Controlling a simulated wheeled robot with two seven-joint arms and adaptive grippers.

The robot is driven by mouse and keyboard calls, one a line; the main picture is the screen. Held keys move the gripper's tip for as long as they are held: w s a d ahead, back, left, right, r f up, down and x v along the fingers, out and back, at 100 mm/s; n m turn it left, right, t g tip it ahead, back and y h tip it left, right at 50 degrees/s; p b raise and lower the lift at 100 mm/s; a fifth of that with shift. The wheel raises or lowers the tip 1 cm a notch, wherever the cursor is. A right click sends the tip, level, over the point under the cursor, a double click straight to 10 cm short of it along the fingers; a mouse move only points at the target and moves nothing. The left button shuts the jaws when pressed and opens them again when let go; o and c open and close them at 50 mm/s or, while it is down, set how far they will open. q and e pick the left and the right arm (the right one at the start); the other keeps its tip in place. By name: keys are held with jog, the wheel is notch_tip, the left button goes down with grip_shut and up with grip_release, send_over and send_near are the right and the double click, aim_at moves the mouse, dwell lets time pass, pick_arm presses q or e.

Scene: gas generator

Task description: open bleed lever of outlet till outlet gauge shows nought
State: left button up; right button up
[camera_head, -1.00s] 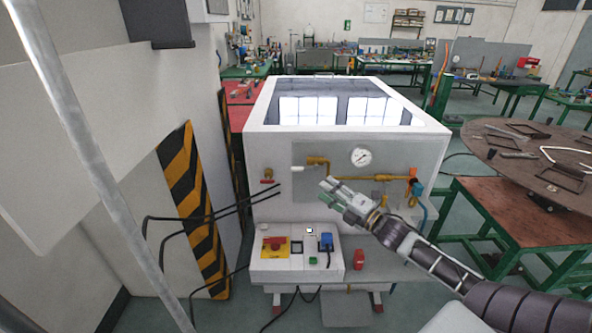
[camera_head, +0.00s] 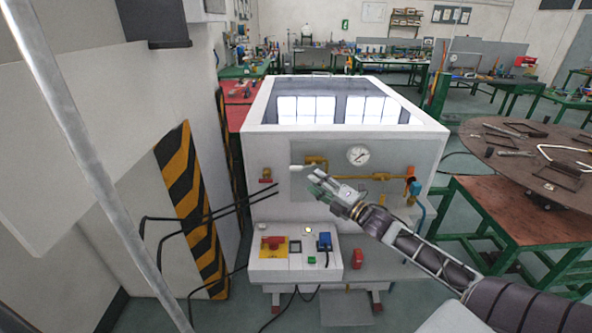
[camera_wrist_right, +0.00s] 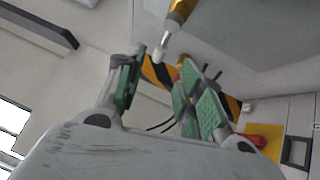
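The bleed lever (camera_head: 298,168) has a white handle pointing left from a brass fitting (camera_head: 316,162) on the front panel of the white cabinet. In the right wrist view the white lever tip (camera_wrist_right: 161,48) and brass body (camera_wrist_right: 181,12) show just beyond my fingers. The round white gauge (camera_head: 358,155) is right of the lever; its dark needle is too small to read. My right gripper (camera_head: 317,180) is open and empty, just below and right of the lever tip. Its green-padded fingers (camera_wrist_right: 160,92) stand apart, not closed on the lever. My left gripper is out of view.
A control box (camera_head: 295,263) with a red knob stands below. Thin black lines (camera_head: 215,216) cross on the left beside a striped post (camera_head: 190,205).

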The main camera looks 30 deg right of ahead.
aim_at(296, 169)
jog(key=shift+x, duration=4.8)
jog(key=shift+c, duration=0.2)
grip_shut()
